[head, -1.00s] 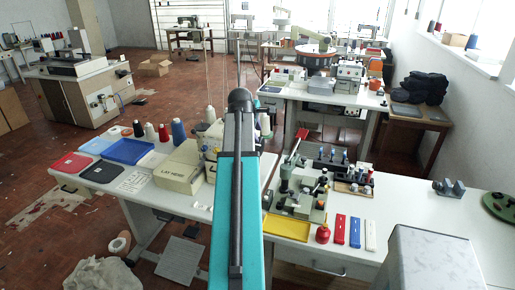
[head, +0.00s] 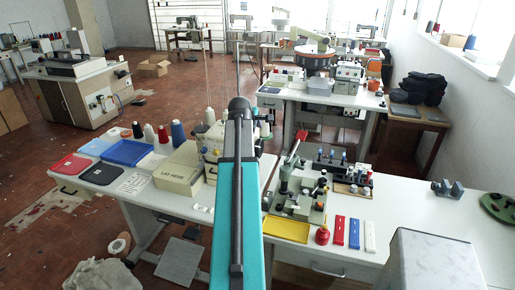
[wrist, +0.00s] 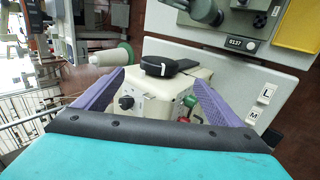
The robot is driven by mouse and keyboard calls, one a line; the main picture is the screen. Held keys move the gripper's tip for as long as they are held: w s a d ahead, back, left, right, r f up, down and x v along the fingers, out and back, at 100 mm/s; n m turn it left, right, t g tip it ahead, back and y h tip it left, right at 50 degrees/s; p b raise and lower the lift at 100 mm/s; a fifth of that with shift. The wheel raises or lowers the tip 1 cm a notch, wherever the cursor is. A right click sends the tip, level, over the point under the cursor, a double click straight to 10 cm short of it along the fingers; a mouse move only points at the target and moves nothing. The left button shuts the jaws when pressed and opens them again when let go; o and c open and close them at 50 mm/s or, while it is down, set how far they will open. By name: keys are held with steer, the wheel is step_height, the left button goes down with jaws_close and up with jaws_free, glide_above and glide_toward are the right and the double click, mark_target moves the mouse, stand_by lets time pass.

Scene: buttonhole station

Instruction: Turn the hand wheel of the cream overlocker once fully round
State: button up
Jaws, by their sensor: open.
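The cream overlocker (head: 211,138) stands on the white table in the head view, partly hidden behind my arm. In the wrist view the cream machine body (wrist: 150,80) lies ahead between my fingers. A black rounded part (wrist: 160,66) with a flat dark bar sits at its far top edge; it may be the hand wheel, but I cannot be sure. A black dial (wrist: 126,102), a green knob (wrist: 190,101) and a red knob show on the near face. My gripper (wrist: 160,77) is open, its purple fingers apart on either side of the machine, with nothing held.
A thread cone (wrist: 112,56) stands left of the machine. In the head view, a cream box (head: 178,172) and blue tray (head: 126,152) lie left of my arm. A yellow tray (head: 286,229) and a fixture with a red-handled lever (head: 296,145) stand right.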

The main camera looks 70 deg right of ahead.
mark_target(258, 145)
steer(key=shift+p+x, duration=1.55)
steer(key=shift+x, duration=3.7)
